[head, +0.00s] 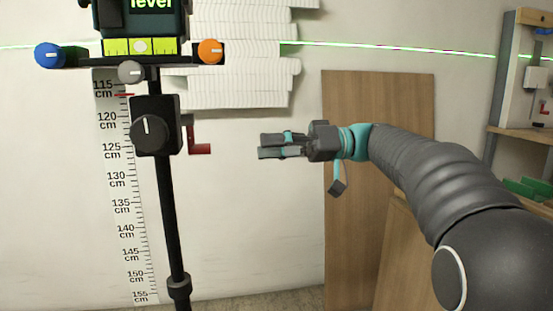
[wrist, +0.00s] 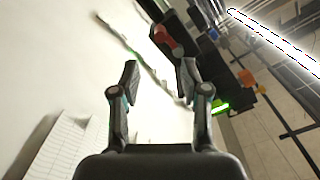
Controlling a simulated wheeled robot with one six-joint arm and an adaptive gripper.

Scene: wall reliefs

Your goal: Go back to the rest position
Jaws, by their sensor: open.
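My gripper (head: 262,146) is in the middle of the head view, pointing left, with nothing between its fingers. In the wrist view its two fingers (wrist: 158,82) stand apart, open and empty. My arm reaches in from the lower right. The laser level stand (head: 170,215) is left of my gripper, with a gap in the picture between them. The red crank also shows beyond the fingers in the wrist view (wrist: 167,41).
The level (head: 140,20) tops the stand, with blue (head: 49,55) and orange (head: 210,51) knobs. A centimetre scale (head: 125,190) runs down the wall behind. White relief strips (head: 240,70) hang above my gripper. A brown board (head: 350,240) leans behind my arm. Shelves (head: 515,80) stand at right.

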